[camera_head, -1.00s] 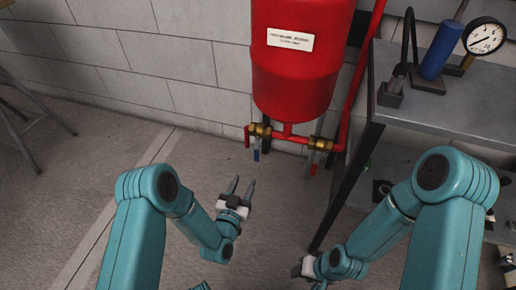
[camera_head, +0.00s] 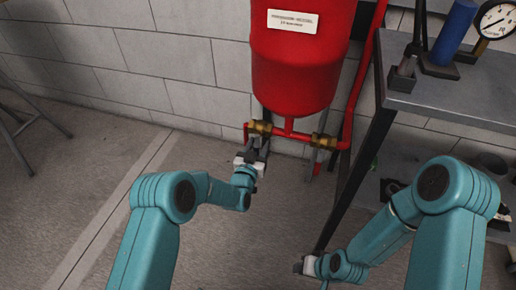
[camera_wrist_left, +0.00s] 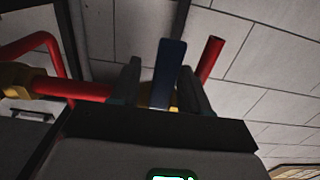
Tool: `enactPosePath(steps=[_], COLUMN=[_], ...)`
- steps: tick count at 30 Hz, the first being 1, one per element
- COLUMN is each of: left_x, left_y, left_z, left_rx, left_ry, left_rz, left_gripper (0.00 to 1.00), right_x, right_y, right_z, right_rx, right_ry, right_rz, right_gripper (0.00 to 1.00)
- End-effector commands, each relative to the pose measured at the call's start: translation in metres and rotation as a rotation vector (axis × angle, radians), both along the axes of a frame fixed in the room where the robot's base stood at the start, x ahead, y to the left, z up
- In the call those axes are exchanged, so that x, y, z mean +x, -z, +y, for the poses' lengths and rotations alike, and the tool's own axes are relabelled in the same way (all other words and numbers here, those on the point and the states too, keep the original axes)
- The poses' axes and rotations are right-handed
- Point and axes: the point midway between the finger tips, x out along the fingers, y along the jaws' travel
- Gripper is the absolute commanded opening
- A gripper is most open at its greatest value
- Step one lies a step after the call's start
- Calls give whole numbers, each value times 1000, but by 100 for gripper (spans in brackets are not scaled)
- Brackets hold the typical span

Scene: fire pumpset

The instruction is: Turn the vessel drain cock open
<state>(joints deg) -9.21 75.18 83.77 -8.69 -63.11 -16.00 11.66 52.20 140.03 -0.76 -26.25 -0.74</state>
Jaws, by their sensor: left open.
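The red vessel (camera_head: 298,65) hangs at the wall with a red pipe (camera_head: 290,132) below it. A brass cock (camera_head: 259,127) sits at the left end of this pipe, beside a short downturned red spout (camera_head: 246,133). Its blue lever (camera_wrist_left: 169,72) hangs down. In the left wrist view it stands between the two dark fingers of my open left gripper (camera_wrist_left: 163,85). In the head view my left gripper (camera_head: 257,149) is just below the cock and hides the lever. Contact between fingers and lever cannot be told. My right gripper (camera_head: 303,266) is low by the bench leg; its jaws are unclear.
A second brass cock (camera_head: 324,141) with a red lever (camera_head: 317,168) is on the right of the pipe. A grey metal bench (camera_head: 450,98) with a gauge (camera_head: 497,19) and blue cylinder (camera_head: 455,32) stands at right.

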Motion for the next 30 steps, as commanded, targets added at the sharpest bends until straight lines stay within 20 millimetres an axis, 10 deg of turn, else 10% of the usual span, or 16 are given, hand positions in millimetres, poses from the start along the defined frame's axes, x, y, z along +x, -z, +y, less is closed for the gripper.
enactPosePath(steps=[5, 9, 30], left_x=[0, 0, 3], left_y=[0, 0, -1], left_z=[0, 0, 13], left_rx=[0, 0, 238], left_ry=[0, 0, 1], left_rz=[1, 1, -75], left_gripper=[42, 0, 0], right_x=[0, 0, 0], right_y=[0, 0, 0], right_z=[0, 0, 0], right_rx=[0, 0, 0], right_ry=[0, 0, 0], right_rz=[-1, 0, 0], right_gripper=[43, 43, 43])
